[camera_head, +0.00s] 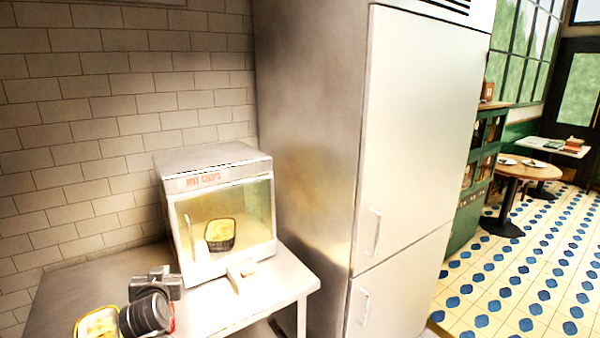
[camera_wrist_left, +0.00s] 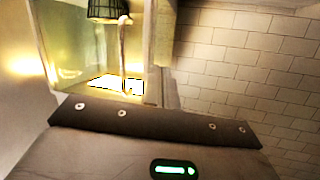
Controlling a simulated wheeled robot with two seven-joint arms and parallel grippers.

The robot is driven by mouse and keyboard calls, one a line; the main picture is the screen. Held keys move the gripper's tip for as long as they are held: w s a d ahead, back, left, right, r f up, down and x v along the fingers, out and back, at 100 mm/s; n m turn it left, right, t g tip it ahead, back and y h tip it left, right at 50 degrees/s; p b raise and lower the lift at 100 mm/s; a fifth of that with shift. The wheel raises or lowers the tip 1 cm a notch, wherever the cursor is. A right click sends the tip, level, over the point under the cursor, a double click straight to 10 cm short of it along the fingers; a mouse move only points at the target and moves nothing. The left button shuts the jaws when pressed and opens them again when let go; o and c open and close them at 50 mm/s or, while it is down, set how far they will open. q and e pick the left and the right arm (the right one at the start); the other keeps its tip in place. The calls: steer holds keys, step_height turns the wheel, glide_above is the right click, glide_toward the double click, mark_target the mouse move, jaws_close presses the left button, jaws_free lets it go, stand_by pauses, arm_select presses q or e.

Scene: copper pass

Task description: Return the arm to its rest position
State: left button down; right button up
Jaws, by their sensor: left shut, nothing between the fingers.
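My left gripper (camera_head: 156,274) is low at the left of the head view, over the steel counter, with its dark round wrist below it. It is shut and empty, apart from the chip warmer to its right. In the left wrist view, a dark bar with screws and a green light fill the lower part, and the fingers cannot be made out. That view also shows the warmer's lit inside, turned over, with a dark basket (camera_wrist_left: 107,10) at the top. My right gripper is not in view.
The warmer (camera_head: 212,165), marked "HOT CHIPS", holds a basket of chips (camera_head: 219,235). The counter (camera_head: 275,290) ends at a tall steel fridge (camera_head: 415,140). Open tiled floor (camera_head: 530,270) lies right.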

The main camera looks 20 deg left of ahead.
arm_select(q)
steer(key=s+d+f+m+g+h, duration=0.1)
steer(key=s+d+f+m+h, duration=0.3)
steer(key=d+f, duration=0.65)
steer(key=s+d+f+m+g+h, duration=0.25)
steer(key=s+d+f+g, duration=0.2)
steer(key=s+d, duration=0.65)
steer(key=s+d+f+m+g+h, duration=0.2)
steer(key=s+d+f+g+h, duration=0.3)
steer(key=s+d, duration=0.55)
step_height(320, 180, down, 34)
steer(key=s+r+t+y+b, duration=0.1)
steer(key=y+b, duration=0.1)
steer(key=b, duration=0.4)
steer(key=s+a+f+g+b, duration=0.1)
steer(key=s+a+f+b, duration=0.2)
steer(key=s+f, duration=1.3)
step_height(320, 180, down, 4)
steer(key=shift+s+a+f+b, duration=0.15)
steer(key=shift+s+b, duration=0.15)
steer(key=shift+b, duration=0.2)
